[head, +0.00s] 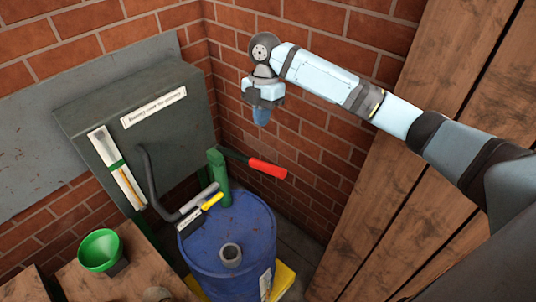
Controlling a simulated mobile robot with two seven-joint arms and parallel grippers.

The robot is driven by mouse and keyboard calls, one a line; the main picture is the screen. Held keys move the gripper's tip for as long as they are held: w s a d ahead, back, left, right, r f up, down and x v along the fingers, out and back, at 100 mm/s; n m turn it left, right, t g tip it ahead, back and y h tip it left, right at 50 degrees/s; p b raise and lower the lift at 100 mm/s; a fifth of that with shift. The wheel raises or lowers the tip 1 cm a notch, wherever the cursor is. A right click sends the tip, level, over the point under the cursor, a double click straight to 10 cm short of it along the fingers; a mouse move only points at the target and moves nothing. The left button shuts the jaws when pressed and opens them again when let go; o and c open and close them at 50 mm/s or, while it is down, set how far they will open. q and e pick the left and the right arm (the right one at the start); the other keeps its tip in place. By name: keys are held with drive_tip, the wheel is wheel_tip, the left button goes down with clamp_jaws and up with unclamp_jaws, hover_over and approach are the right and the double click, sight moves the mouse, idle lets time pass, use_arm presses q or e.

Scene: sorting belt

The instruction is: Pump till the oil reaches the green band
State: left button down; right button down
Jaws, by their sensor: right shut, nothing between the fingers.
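The blue oil drum (254,240) stands in the corner. A green hand pump (217,172) rises from its top, with a red-gripped handle (268,168) reaching out to the right. A dark hose (150,180) curves from the grey tank (160,125) toward the pump. The white sight gauge (104,146) on the tank's front has a green band (117,165) and a thin amber column that seems to show below the band; its exact top is hard to tell. My right gripper (262,118) is shut and empty, above the red handle and apart from it. My left gripper is out of view.
A yellow-handled scraper (212,201) lies on the drum top beside a grey bung opening (231,254). A green funnel (100,250) stands on a wooden surface (140,265) at lower left. Brick walls close the corner; wooden boards (400,190) stand at right. A yellow base (283,278) lies under the drum.

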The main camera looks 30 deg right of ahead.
drive_tip(key=shift+d+r, duration=0.3)
drive_tip(key=shift+r, duration=0.2)
drive_tip(key=shift+f, duration=0.1)
approach(267, 165)
drive_tip(key=x, duration=0.6)
drive_tip(key=shift+a, duration=0.4)
drive_tip(key=shift+s+d+f, duration=0.1)
drive_tip(key=shift+d+f, duration=0.15)
drive_tip(key=shift+f, duration=0.35)
drive_tip(key=shift+f, duration=0.1)
